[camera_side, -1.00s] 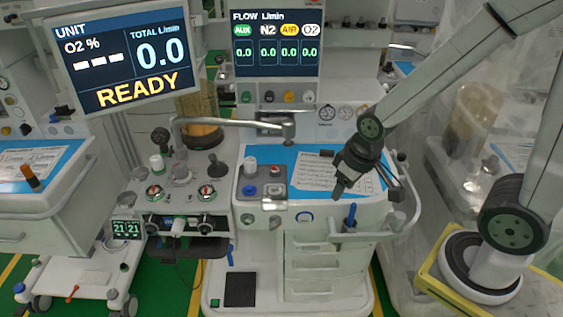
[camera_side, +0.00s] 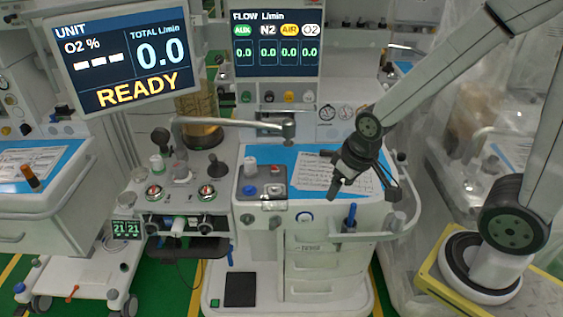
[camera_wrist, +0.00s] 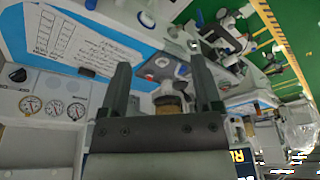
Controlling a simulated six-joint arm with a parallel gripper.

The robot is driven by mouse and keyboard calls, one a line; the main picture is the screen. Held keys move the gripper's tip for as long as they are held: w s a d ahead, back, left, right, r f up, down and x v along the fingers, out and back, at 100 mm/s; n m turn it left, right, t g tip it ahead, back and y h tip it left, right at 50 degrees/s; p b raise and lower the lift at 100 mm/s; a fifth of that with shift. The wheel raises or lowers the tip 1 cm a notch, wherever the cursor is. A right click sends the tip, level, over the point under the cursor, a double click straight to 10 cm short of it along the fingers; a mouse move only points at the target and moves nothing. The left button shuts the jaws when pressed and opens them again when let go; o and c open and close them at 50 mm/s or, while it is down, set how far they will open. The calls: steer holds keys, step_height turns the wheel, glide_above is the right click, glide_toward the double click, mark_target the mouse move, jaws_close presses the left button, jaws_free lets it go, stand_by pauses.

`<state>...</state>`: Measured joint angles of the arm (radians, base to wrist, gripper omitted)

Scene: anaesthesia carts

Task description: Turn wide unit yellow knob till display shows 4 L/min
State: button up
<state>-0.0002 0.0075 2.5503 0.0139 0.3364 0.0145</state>
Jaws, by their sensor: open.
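The yellow knob (camera_side: 289,97) sits in a row of knobs under the flow display (camera_side: 276,45) on the wide unit. That display reads 0.0 under all its labels, including the yellow AIR label. The unit display (camera_side: 124,55) shows TOTAL 0.0 L/min and READY. My gripper (camera_side: 362,182) is open, above the right part of the wide unit's blue top, below and to the right of the knob and well apart from it. In the wrist view my gripper (camera_wrist: 160,68) has two spread dark fingers with no held object visible. The yellow knob cannot be made out there.
A grey bent arm (camera_side: 235,123) extends across the cart below the knob row. A printed sheet (camera_side: 315,172) lies on the blue top. Round gauges (camera_side: 336,112) are right of the knobs. A blue-handled item (camera_side: 351,214) stands at the cart's front right.

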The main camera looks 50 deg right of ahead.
steer(key=w+r+m+t, duration=0.2)
steer(key=w+m+t, duration=0.2)
steer(key=w+m, duration=0.7)
steer(key=m+t+h, duration=0.1)
steer(key=m+h, duration=1.1)
steer(key=m, duration=1.3)
glide_toward(288, 98)
steer(key=w+d, duration=0.2)
steer(key=shift+d+f+m+g+h, duration=0.2)
steer(key=shift+f+m+g+h, duration=0.35)
steer(key=shift+m, duration=0.65)
steer(key=shift+f+t, duration=0.15)
steer(key=shift+t, duration=0.1)
steer(key=shift+x, duration=3.9)
